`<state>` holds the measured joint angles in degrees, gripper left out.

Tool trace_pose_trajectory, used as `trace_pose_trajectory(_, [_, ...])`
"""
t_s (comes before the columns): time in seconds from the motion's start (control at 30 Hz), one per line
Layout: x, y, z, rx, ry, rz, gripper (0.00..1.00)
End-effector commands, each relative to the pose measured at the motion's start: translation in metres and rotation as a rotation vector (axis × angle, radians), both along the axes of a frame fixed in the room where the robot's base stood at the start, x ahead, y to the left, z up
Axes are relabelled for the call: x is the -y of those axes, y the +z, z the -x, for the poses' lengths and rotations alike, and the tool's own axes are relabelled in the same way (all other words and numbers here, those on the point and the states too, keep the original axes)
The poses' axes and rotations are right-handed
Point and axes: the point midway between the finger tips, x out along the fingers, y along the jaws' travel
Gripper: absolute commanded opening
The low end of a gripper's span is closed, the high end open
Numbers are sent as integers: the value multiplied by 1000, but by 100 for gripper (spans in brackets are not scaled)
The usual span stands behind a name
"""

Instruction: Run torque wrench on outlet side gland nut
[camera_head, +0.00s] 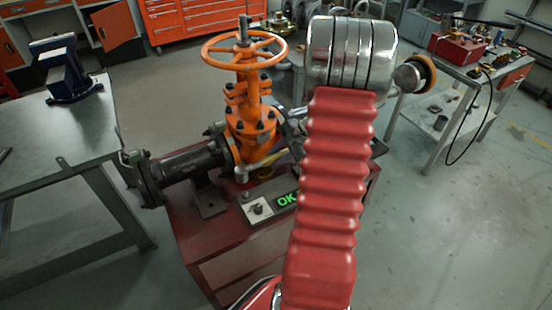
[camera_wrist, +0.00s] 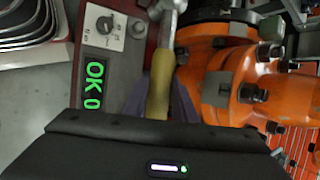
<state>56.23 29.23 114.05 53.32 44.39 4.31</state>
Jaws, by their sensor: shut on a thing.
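The orange gate valve (camera_head: 252,118) stands upright with its handwheel (camera_head: 243,50) on top; its orange body and several dark bolts (camera_wrist: 252,93) fill the right of the wrist view. The torque wrench has a yellow handle (camera_wrist: 160,80) and a silver shaft (camera_wrist: 168,28) that runs up to the top edge. My gripper (camera_wrist: 160,100) is shut on the yellow handle, one grey-purple finger on each side. The wrench lies close beside the valve body. Its working end is cut off, so I cannot tell whether it sits on the outlet side gland nut. In the head view my arm hides the gripper.
A box with a knob and a green display reading OK (camera_head: 287,199) sits on the red stand (camera_head: 210,255) before the valve. A dark flanged pipe (camera_head: 185,163) extends left. A metal bench (camera_head: 60,130) stands left, a trolley (camera_head: 450,100) right. Floor right is clear.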

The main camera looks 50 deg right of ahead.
Motion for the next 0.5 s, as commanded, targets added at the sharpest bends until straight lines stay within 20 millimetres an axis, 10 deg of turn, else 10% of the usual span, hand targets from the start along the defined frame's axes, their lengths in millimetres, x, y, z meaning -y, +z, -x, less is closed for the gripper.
trace_pose_trajectory(0.5, [1,7,-1,3,0,2,0])
